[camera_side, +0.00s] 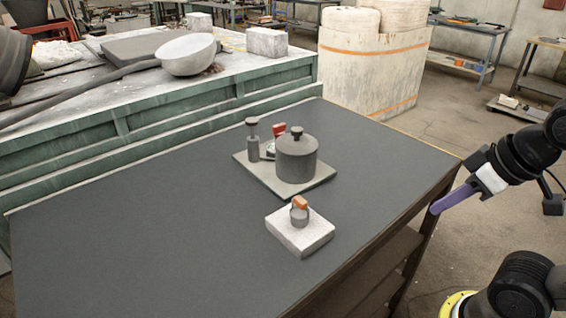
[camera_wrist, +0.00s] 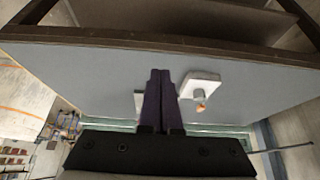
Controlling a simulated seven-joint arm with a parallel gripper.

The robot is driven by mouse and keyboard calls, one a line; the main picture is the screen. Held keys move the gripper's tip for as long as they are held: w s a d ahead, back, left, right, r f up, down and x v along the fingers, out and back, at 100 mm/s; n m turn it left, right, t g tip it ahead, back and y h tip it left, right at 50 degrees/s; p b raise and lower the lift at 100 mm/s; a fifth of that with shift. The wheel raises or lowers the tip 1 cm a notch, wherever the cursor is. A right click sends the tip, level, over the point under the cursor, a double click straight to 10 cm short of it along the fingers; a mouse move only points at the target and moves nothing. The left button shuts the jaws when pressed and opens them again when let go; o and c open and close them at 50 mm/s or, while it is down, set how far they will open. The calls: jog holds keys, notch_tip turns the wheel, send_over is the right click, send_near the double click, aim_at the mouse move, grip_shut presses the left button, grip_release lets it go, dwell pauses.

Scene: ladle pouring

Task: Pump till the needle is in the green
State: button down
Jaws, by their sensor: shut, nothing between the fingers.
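A pump unit stands on a flat base plate (camera_side: 311,187) on the dark table. It has a grey cylindrical pot (camera_side: 297,160) with a knob on its lid and a slim upright pump post (camera_side: 252,142) with a round top. A small gauge (camera_side: 270,150) with a red part above it sits between them, mostly hidden by the pot; I cannot read its needle. My gripper (camera_side: 434,210) is shut and empty, off the right edge of the table, well apart from the pump. In the wrist view, its purple fingers (camera_wrist: 160,75) are together and hide most of the pump unit.
A pale square block (camera_side: 290,238) with a small grey, orange-topped valve (camera_side: 299,212) is nearer the table's front right edge; it also shows in the wrist view (camera_wrist: 203,82). The left of the table (camera_side: 130,230) is clear. A green bench (camera_side: 160,110) with a ladle (camera_side: 187,55) stands behind.

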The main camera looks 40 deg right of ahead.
dwell(0.5)
jog(key=w+a+r+m+t, duration=0.1)
jog(key=w+r+m+t, duration=0.15)
jog(key=w+r, duration=0.95)
jog(key=w+a+r+m+t, duration=0.15)
jog(key=w+r+m, duration=0.25)
jog(key=w+r, duration=0.7)
jog(key=w+a+f+m, duration=0.1)
jog(key=w+f+m, duration=0.1)
jog(key=w, duration=1.3)
jog(key=w+a+f+y, duration=0.1)
jog(key=w+a+f, duration=0.1)
jog(key=w+f, duration=0.6)
jog(key=shift+w+a+f+n, duration=0.15)
jog(key=shift+w+f+n, duration=0.25)
jog(key=shift+f, duration=0.2)
